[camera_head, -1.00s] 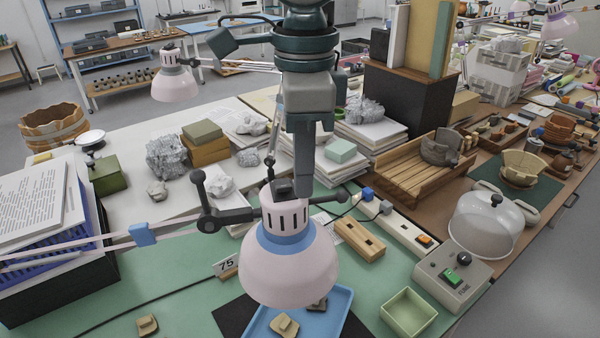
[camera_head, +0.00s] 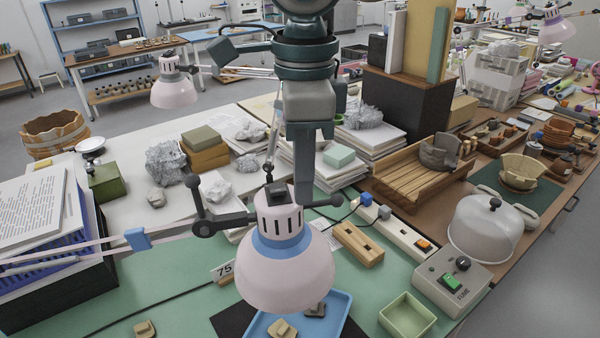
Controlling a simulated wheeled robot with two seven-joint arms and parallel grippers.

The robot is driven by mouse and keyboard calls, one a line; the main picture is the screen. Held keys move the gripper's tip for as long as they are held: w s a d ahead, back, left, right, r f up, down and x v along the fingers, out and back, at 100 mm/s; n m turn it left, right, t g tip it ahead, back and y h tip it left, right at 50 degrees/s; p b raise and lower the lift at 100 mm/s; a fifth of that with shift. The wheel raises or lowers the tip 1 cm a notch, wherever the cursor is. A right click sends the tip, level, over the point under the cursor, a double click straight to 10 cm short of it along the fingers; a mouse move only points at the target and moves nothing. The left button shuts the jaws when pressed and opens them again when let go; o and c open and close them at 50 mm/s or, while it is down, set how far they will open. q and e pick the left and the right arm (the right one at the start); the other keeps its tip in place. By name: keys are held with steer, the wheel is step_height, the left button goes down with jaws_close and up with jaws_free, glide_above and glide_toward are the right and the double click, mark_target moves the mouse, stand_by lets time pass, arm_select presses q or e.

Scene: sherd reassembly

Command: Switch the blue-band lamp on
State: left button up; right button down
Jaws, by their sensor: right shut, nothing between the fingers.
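The blue-band lamp (camera_head: 287,275) has a pale pink shade with a blue band (camera_head: 280,252) and a slotted cap (camera_head: 279,226). A black block-like switch (camera_head: 276,196) sits on top of the cap. The shade faces down over a blue tray; its underside and bulb are hidden, and no glow shows around it. My right gripper (camera_head: 304,200) points down, shut and empty, with its fingertips just right of and behind the switch. I cannot tell whether it touches the lamp. My left gripper is not in view.
The lamp's jointed arm and dark knobs (camera_head: 205,229) extend left. A wooden block (camera_head: 358,244), a white power strip (camera_head: 400,236) and a grey fuse box (camera_head: 452,284) lie right. Paper stacks (camera_head: 373,136) stand behind. Green mat (camera_head: 160,290) is fairly clear at left.

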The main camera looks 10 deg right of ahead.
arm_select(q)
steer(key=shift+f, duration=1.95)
arm_select(e)
steer(key=shift+f, duration=1.6)
steer(key=shift+w+a+r+p, duration=0.2)
steer(key=shift+r+p, duration=0.15)
steer(key=shift+r, duration=0.25)
steer(key=shift+w+a+r+p, duration=0.1)
steer(key=shift+a+r+p, duration=0.15)
steer(key=shift+r+p, duration=0.25)
steer(key=shift+w+a+r+p, duration=0.15)
steer(key=shift+a+r+p, duration=0.1)
steer(key=shift+r, duration=0.45)
steer(key=shift+w+a+r+p, duration=0.2)
steer(key=shift+a+r+p, duration=0.15)
steer(key=shift+r, duration=0.35)
steer(key=shift+w+a+r+p, duration=0.2)
steer(key=shift+r+p, duration=0.2)
steer(key=shift+r, duration=0.25)
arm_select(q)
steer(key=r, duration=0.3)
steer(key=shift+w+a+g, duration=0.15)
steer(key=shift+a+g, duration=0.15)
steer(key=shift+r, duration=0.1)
arm_select(e)
steer(key=shift+r, duration=0.1)
